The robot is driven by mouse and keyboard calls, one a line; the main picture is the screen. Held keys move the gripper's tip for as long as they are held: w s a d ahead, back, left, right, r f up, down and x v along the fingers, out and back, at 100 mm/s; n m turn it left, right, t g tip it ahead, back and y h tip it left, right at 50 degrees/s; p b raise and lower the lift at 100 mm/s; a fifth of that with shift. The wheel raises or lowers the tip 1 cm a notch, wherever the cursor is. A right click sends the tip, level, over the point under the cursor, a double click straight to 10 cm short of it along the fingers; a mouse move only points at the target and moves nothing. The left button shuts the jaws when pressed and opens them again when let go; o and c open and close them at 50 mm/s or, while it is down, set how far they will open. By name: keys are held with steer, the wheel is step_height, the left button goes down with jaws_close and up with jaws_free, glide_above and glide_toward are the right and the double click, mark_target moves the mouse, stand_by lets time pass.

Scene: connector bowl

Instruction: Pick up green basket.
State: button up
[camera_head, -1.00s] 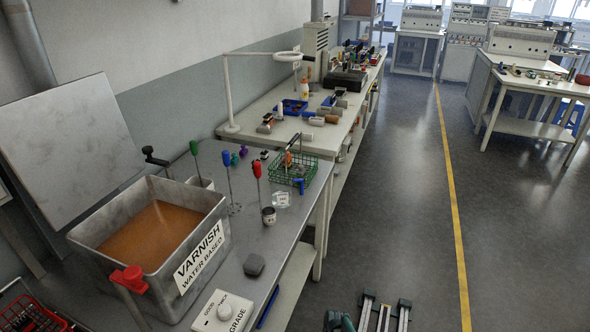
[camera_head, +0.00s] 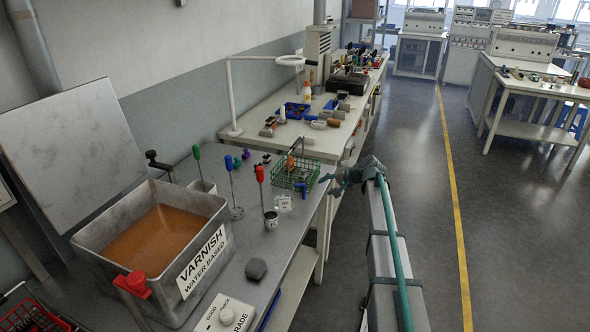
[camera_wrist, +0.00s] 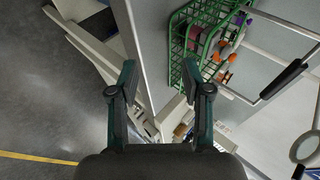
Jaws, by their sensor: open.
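The green basket (camera_head: 290,180) is a wire basket near the right edge of the grey bench. In the wrist view the green basket (camera_wrist: 175,45) shows at the upper middle, just beyond and right of my fingertips, with its metal handle and black grip (camera_wrist: 283,79) to the right. Small orange, purple and reddish items show in it. My gripper (camera_head: 325,181) is just right of the basket, out past the bench edge. In the wrist view my gripper (camera_wrist: 160,72) is open, with nothing visible between its fingers and a gap to the basket.
The varnish tank (camera_head: 200,262) stands at the left of the bench, with red, blue and green-handled tools between it and the basket. A small metal cup (camera_head: 271,220) and a dark grey block (camera_head: 256,269) are nearer. Open floor lies right of the bench.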

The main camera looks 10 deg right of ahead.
steer(key=m+t+p, duration=0.1)
steer(key=t+p, duration=0.1)
steer(key=p, duration=0.1)
glide_toward(297, 143)
steer(key=x, duration=0.4)
steer(key=shift+w+f+p, duration=0.25)
steer(key=shift+w+p, duration=0.15)
steer(key=shift+w, duration=0.05)
steer(key=p+x, duration=0.2)
steer(key=x, duration=0.3)
steer(key=shift+w+a+f, duration=0.1)
steer(key=shift+a+f, duration=0.1)
steer(key=shift+a, duration=0.05)
steer(key=shift+w+a+f, duration=0.1)
steer(key=shift+a+f, duration=0.05)
steer(key=shift+f, duration=0.05)
jaws_close()
steer(key=shift+r, duration=0.1)
